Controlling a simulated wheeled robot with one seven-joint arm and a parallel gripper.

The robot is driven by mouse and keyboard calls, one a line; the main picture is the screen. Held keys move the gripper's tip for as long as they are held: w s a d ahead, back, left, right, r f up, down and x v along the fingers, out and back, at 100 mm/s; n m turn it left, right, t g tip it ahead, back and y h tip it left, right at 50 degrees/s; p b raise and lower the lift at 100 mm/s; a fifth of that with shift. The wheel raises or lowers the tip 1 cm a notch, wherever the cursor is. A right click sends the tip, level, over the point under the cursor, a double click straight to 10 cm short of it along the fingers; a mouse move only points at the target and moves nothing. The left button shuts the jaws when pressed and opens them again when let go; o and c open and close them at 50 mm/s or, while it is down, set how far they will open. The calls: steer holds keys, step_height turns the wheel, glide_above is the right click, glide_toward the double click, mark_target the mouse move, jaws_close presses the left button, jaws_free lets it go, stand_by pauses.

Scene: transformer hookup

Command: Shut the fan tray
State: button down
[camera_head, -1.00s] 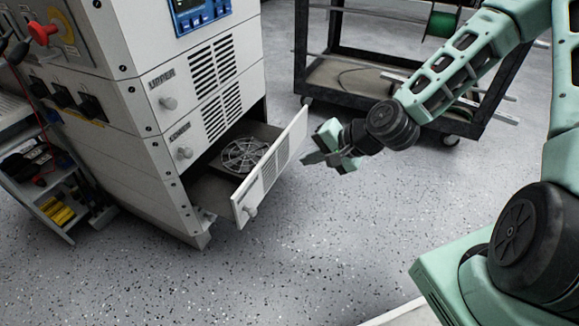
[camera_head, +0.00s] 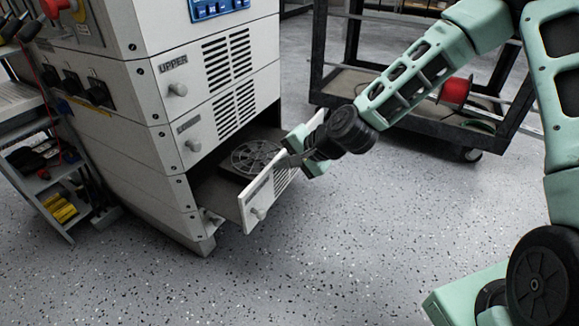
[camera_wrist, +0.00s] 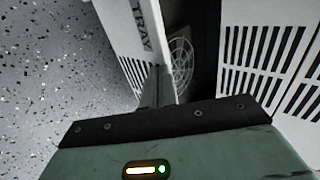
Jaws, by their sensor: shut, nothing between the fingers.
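The fan tray is the bottom drawer of the white cabinet, and it stands pulled out. Its white front panel (camera_head: 262,196) has a round knob and vent slots, and a round fan (camera_head: 257,157) lies inside. My gripper (camera_head: 290,159) is shut and empty, at the top edge of the tray front near its right part. In the wrist view the fingers (camera_wrist: 158,88) are together beside the tray front (camera_wrist: 135,38), which bears the letters "TRAY". The fan (camera_wrist: 181,58) shows behind it. I cannot tell whether the fingertips touch the panel.
Above the tray are the closed drawers marked UPPER (camera_head: 205,80) and LOWER (camera_head: 215,125). A black cart (camera_head: 440,125) with a red spool (camera_head: 455,90) stands behind my arm. A grey shelf (camera_head: 62,190) is at the left. The floor in front is clear.

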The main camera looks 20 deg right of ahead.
steer(key=w+a+p, duration=0.5)
steer(key=w+a, duration=0.4)
steer(key=shift+w+a, duration=0.15)
steer(key=shift+w, duration=0.05)
